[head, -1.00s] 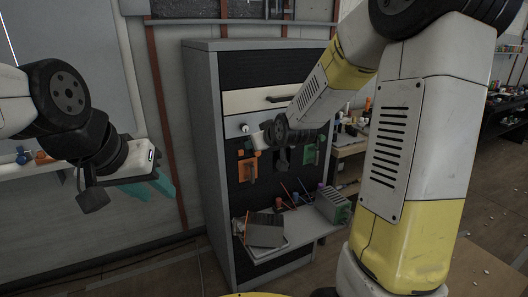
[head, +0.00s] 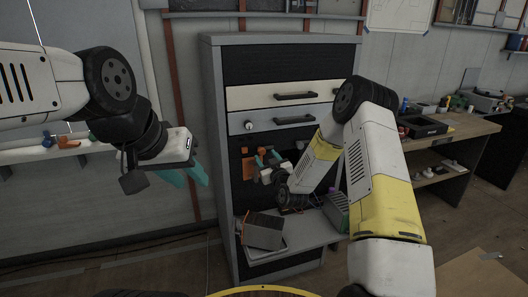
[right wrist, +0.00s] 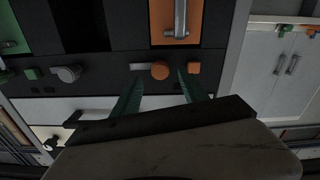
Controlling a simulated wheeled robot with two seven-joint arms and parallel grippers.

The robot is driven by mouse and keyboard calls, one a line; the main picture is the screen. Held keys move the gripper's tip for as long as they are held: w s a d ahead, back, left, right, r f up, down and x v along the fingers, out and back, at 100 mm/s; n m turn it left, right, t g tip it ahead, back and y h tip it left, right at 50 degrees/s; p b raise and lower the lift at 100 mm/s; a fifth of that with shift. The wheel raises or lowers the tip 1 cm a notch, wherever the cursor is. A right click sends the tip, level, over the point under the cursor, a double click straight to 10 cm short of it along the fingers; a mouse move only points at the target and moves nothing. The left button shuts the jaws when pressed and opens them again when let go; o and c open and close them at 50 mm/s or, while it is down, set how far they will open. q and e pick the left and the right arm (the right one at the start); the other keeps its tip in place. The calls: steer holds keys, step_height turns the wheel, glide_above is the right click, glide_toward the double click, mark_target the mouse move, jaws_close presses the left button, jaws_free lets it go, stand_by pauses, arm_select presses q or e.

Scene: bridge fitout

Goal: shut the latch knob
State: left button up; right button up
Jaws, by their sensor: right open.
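In the right wrist view, a round orange knob (right wrist: 160,70) with a grey bar to its left sits on a dark panel. It looks like the latch knob; whether it is open or shut I cannot tell. My right gripper (right wrist: 160,75) is open, its green fingers on either side of the knob in the picture, with no contact visible. In the head view my right gripper (head: 284,167) is at the cabinet front, partly hidden by its own arm. My left gripper (head: 190,180) hangs left of the cabinet, its teal fingers apart and empty.
A grey knob (right wrist: 68,73) is to the left. The cabinet (head: 213,130) has drawers above and a loaded shelf (head: 312,238) below. A workbench (head: 455,132) stands right.

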mark_target(262, 152)
steer(key=shift+x, duration=2.2)
jaws_close()
